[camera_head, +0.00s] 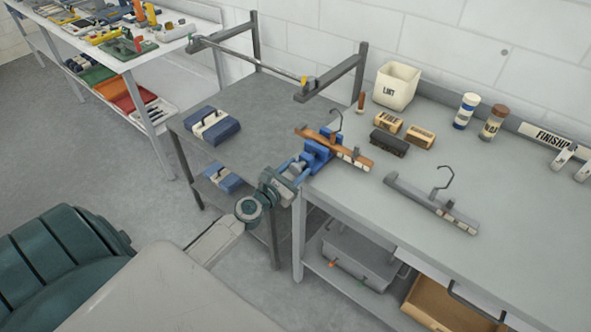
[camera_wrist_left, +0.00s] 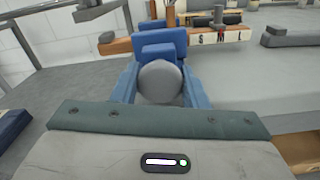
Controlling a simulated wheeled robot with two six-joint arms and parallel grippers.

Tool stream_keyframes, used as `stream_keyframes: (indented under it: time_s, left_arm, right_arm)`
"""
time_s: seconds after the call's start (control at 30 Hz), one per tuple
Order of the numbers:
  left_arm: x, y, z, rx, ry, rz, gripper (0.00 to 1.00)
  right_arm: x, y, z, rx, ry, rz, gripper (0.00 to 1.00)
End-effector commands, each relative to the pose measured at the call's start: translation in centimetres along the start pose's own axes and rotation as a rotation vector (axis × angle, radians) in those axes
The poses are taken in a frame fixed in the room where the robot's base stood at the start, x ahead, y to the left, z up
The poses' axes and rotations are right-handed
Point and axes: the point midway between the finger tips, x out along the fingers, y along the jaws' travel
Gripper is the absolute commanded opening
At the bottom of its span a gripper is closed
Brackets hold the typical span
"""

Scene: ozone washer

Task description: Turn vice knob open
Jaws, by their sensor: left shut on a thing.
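The blue vice (camera_head: 317,155) stands at the left end of the grey workbench, and it also shows in the left wrist view (camera_wrist_left: 165,40). A wooden hanger (camera_head: 350,155) with a dark hook lies across the vice, and its letter-marked end shows in the wrist view (camera_wrist_left: 225,36). The round grey vice knob (camera_wrist_left: 160,82) faces my left wrist camera. My left gripper (camera_head: 295,170) is at the front of the vice, shut on the knob with a blue finger on each side of it. My right gripper is in neither view.
A grey hanger (camera_head: 432,205) lies on the workbench (camera_head: 520,220) to the right. Brushes, a LINT bin (camera_head: 396,86) and two shakers stand behind. A lower table (camera_head: 255,110) with a blue case (camera_head: 212,126) and a rail is left of the vice.

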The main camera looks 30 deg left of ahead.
Motion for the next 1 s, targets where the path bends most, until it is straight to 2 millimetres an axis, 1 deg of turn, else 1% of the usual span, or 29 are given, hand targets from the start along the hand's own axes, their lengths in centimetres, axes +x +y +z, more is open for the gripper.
stream_keyframes:
  time_s: [0.2, 0.4, 0.97, 1.0]
  left_arm:
    - [-0.05, -0.05, -0.14, -0.126, 0.003, -0.001, 0.17]
    - [-0.05, -0.05, -0.14, -0.192, 0.002, -0.001, 0.17]
    - [-0.04, -0.03, -0.1, -0.219, 0.002, 0.0, 0.17]
    - [-0.04, -0.03, -0.09, -0.219, 0.001, 0.0, 0.46]
  right_arm:
    - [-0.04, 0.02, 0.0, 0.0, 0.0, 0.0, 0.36]
    - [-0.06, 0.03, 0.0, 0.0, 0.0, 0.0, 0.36]
    - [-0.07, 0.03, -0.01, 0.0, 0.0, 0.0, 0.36]
    - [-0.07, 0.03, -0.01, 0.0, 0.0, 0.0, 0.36]
